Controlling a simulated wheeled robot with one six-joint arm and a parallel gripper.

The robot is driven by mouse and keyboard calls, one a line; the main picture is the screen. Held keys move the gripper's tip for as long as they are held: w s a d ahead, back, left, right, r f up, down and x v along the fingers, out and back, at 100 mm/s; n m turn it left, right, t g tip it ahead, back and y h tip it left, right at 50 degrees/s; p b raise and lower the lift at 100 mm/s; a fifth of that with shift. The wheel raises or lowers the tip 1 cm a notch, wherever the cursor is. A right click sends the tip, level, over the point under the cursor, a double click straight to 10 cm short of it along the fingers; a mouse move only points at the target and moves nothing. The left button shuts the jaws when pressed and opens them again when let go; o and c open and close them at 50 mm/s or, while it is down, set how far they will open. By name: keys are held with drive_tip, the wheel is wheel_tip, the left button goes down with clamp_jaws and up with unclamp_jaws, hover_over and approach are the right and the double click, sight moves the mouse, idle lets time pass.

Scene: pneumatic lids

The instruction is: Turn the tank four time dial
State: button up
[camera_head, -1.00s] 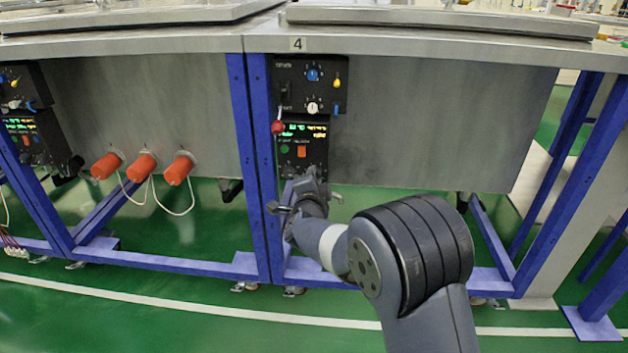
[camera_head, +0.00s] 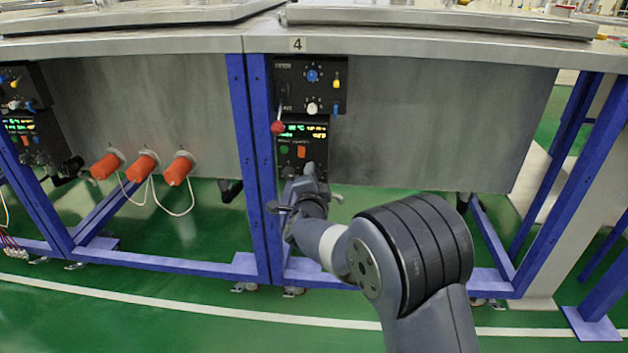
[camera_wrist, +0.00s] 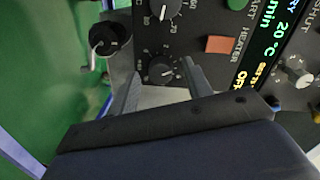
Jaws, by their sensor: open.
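Tank four's lower control panel (camera_head: 318,148) hangs under the plate marked 4 (camera_head: 297,44). In the wrist view two black dials with white scales show. One dial (camera_wrist: 162,70) sits between my fingertips, and the other (camera_wrist: 165,8) is at the top edge. I cannot read which one is labelled as the time dial. My gripper (camera_wrist: 162,84) is open, with one finger on each side of the nearer dial; I cannot tell if they touch it. In the head view my gripper (camera_head: 306,178) covers the bottom of the panel and hides the dials.
A black knob-like fitting (camera_wrist: 108,38) is close left of the fingers in the wrist view. An orange button (camera_wrist: 219,44) and a lit display (camera_wrist: 262,40) are to the right. A blue frame post (camera_head: 262,170) stands left of the arm.

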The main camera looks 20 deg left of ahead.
drive_tip(key=p+v, duration=0.3)
drive_tip(key=v, duration=0.7)
drive_tip(key=shift+s, duration=0.4)
drive_tip(key=shift+w, duration=0.1)
drive_tip(key=b+x, duration=0.3)
drive_tip(key=x, duration=0.7)
drive_tip(key=shift+w, duration=0.35)
